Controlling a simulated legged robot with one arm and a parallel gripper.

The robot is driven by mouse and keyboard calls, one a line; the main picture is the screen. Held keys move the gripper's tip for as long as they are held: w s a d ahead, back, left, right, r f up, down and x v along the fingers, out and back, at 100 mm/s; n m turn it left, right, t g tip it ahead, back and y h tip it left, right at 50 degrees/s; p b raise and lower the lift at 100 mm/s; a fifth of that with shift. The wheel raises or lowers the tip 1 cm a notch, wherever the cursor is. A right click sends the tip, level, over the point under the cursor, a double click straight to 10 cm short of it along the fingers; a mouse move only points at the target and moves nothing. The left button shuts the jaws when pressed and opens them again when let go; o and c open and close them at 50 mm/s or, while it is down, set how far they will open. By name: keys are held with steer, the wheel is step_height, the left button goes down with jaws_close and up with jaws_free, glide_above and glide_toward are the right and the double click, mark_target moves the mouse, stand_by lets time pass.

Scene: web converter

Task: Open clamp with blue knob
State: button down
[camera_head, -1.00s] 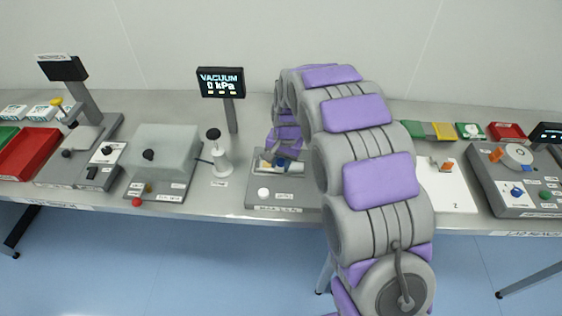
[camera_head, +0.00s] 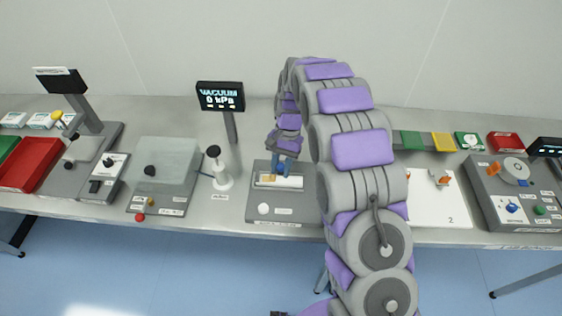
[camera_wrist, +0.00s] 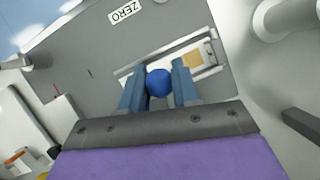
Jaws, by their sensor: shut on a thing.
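The blue knob (camera_wrist: 159,82) of the clamp sits between the two blue-grey fingers of my gripper (camera_wrist: 160,88) in the wrist view. The fingers are shut on it. The clamp's pale bar with a tan patch (camera_wrist: 192,60) lies across a grey plate just beyond the knob. In the head view, my gripper (camera_head: 282,168) reaches down to the clamp area on the grey base plate (camera_head: 250,211). The knob is mostly hidden there by my fingers. Whether the clamp is open or closed cannot be told.
A white post with a black knob (camera_head: 221,176) and a screen reading VACUUM 0 kPa (camera_head: 220,97) stand to the left. A white board (camera_head: 440,210) lies to the right.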

steer(key=shift+w+r+p, duration=0.45)
steer(key=shift+w+p, duration=0.2)
steer(key=shift+p, duration=0.2)
steer(key=shift+w+r+p, duration=0.45)
steer(key=shift+w+p, duration=0.15)
steer(key=shift+p, duration=0.2)
steer(key=shift+w+d+r+p, duration=0.1)
steer(key=shift+w+r+p, duration=0.1)
steer(key=shift+w+p, duration=0.85)
steer(key=shift+w+f+p, duration=0.2)
steer(key=shift+w+p, duration=0.3)
steer(key=shift+w, duration=0.35)
